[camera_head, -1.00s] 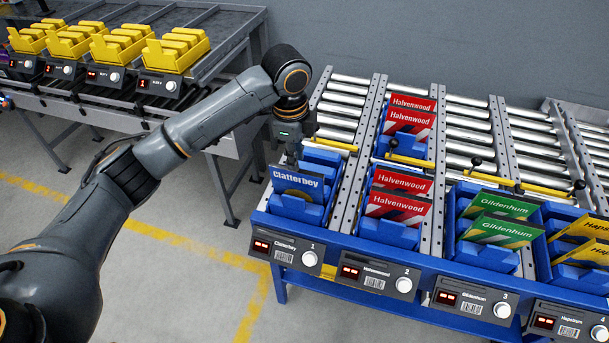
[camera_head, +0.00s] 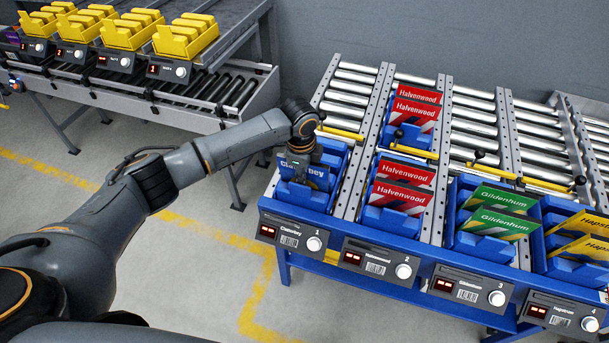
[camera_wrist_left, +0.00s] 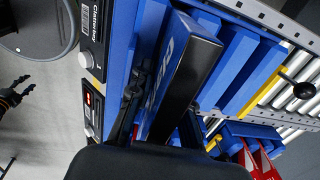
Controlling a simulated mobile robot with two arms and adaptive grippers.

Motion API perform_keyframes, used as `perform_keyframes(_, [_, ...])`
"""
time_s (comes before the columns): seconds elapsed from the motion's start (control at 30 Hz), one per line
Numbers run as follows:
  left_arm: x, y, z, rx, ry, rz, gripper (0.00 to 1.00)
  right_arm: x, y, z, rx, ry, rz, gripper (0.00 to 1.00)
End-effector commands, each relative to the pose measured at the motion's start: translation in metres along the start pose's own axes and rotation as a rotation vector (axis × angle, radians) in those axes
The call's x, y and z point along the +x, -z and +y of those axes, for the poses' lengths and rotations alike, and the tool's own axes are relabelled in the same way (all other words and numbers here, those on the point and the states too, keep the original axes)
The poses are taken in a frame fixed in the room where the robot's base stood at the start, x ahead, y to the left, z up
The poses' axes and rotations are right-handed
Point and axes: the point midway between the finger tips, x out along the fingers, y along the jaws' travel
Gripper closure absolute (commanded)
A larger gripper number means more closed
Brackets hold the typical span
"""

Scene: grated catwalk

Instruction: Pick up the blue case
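The blue case (camera_head: 316,178), lettered Clatterbey, stands in the blue bin (camera_head: 316,199) of lane 1 in the head view, partly hidden by my left gripper (camera_head: 297,175). In the left wrist view the case shows its dark top edge (camera_wrist_left: 196,65) and blue lettered face, close up. A dark finger of my left gripper (camera_wrist_left: 150,112) is beside the lettered face, with the case between the fingers. The fingers look open, with the far one mostly hidden. My right gripper (camera_wrist_left: 20,92) shows open and empty at the left edge of the wrist view, over the floor.
Red Halvenwood cases (camera_head: 402,196), green Gildenhum cases (camera_head: 502,222) and yellow cases (camera_head: 575,245) stand in neighbouring bins. A yellow bar with a black knob (camera_head: 322,117) lies behind the bin. Yellow bins (camera_head: 185,38) sit on a rack at the back left.

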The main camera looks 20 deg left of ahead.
Motion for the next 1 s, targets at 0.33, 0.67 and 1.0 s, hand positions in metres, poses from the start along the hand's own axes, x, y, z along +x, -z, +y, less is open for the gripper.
perform_keyframes(0.33, [0.008,0.0,0.0,0.002,0.001,0.0,0.87,-0.002,-0.012,-0.002,-0.001,0.002,-0.02,0.6])
perform_keyframes(0.67, [0.007,0.0,0.0,0.001,0.001,0.0,1.0,-0.002,-0.013,-0.002,-0.001,0.002,-0.021,0.6])
perform_keyframes(1.0, [-0.03,0.0,-0.007,0.002,0.007,0.001,1.0,0.01,-0.014,0.0,-0.002,-0.001,-0.02,0.6])
